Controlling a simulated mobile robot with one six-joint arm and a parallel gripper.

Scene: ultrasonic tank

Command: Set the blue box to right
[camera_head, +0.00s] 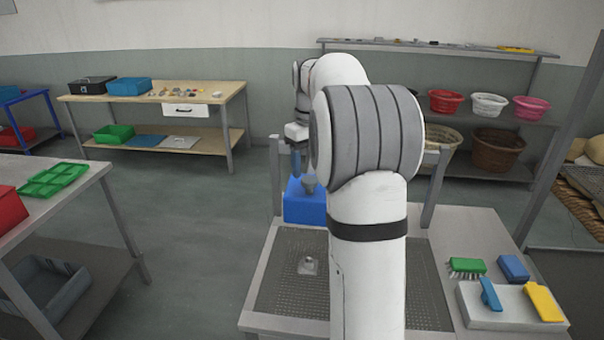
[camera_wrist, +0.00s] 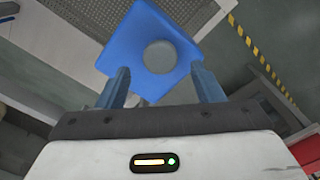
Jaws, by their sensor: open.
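A blue box (camera_head: 298,207) stands at the far end of the metal table, partly hidden behind my arm. A grey round piece shows at its top. In the wrist view the blue box (camera_wrist: 130,50) lies just beyond my fingertips, with the grey round piece (camera_wrist: 160,56) near its middle. My gripper (camera_head: 297,165) is above the box, its blue fingers pointing down. In the wrist view my gripper (camera_wrist: 161,80) is open, its fingers either side of the grey piece's lower edge. I cannot tell whether they touch the box.
A small clear-grey item (camera_head: 308,265) sits on the perforated panel (camera_head: 275,290). A light tray (camera_head: 500,312) with blue and yellow items, a green brush (camera_head: 467,266) and a blue block (camera_head: 513,267) are at the right. Upright posts (camera_head: 276,180) flank the table's far end.

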